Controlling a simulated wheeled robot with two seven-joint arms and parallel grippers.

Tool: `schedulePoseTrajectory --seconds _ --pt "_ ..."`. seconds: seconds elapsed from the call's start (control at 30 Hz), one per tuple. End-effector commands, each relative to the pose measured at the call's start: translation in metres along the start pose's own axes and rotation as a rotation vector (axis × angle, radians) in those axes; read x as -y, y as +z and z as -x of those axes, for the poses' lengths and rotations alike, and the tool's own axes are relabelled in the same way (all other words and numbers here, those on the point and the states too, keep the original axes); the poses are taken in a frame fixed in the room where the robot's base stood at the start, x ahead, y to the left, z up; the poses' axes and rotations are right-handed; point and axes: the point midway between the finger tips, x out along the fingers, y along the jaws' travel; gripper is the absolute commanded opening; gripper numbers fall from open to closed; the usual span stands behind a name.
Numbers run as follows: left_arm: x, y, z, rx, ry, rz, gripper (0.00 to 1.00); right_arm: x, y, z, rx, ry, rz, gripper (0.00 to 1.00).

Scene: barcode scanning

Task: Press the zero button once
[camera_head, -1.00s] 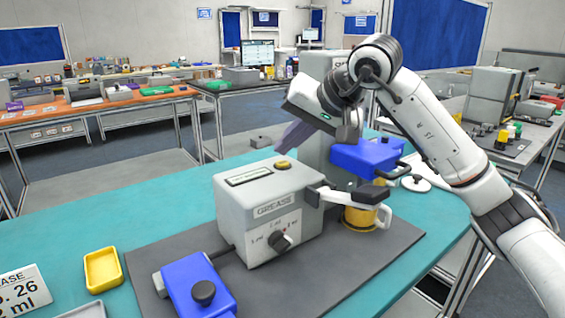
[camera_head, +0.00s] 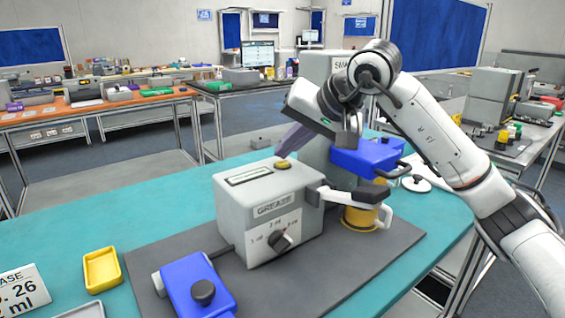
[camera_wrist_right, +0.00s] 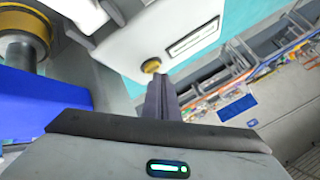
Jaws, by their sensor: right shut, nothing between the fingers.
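The grease machine (camera_head: 270,215) is a grey box on a dark mat. On its top, a round yellow button (camera_head: 283,165) sits beside a display strip (camera_head: 250,176); I cannot read a zero label on the button. My right gripper (camera_head: 281,154) is shut and empty, its dark fingers pointing down to the button's far side. Tip and button look very close; I cannot tell whether they touch. In the right wrist view, the shut fingers (camera_wrist_right: 160,90) end beside the yellow button (camera_wrist_right: 151,66). My left gripper is not in view.
A yellow cup (camera_head: 362,217) stands right of the machine, under its black-and-white arm. A blue block with a black knob (camera_head: 203,291) lies in front. A yellow tray (camera_head: 102,269) is at the left. A taller grey machine with a blue part (camera_head: 365,156) stands behind.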

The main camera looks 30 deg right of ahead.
Motion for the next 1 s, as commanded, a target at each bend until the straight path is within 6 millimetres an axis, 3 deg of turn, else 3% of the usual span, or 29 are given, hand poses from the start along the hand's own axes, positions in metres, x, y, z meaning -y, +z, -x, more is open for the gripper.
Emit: schedulePoseTrajectory --seconds 1.0 --pt "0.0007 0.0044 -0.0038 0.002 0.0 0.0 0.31 -0.005 0.0056 -0.0069 0.003 0.002 0.0 0.0"
